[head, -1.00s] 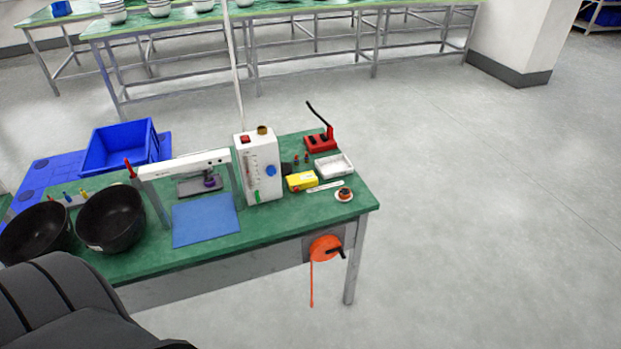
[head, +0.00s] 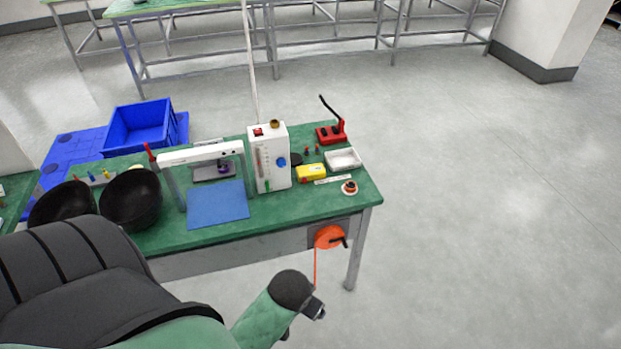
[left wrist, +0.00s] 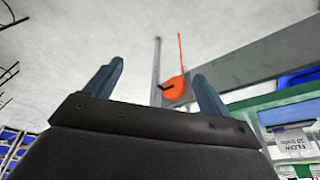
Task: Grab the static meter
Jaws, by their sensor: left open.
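I cannot say for sure which thing is the static meter. A small yellow box-shaped item (head: 311,172) on the right part of the green-topped bench (head: 285,212) may be it, lying right of the white upright instrument box (head: 271,158). In the head view a green arm link of mine with a dark end reaches in at the bottom, in front of the bench. In the left wrist view my left gripper (left wrist: 158,69) is open and empty, its two fingers apart. The yellow item is not seen there. My right gripper is not in view.
A white tray (head: 343,159), red crank-handled press (head: 331,134) and small round pot (head: 349,187) surround the yellow item. A white frame (head: 200,155) and black bowls (head: 131,200) stand left. An orange reel (head: 328,237) hangs at the front edge. Floor at right is clear.

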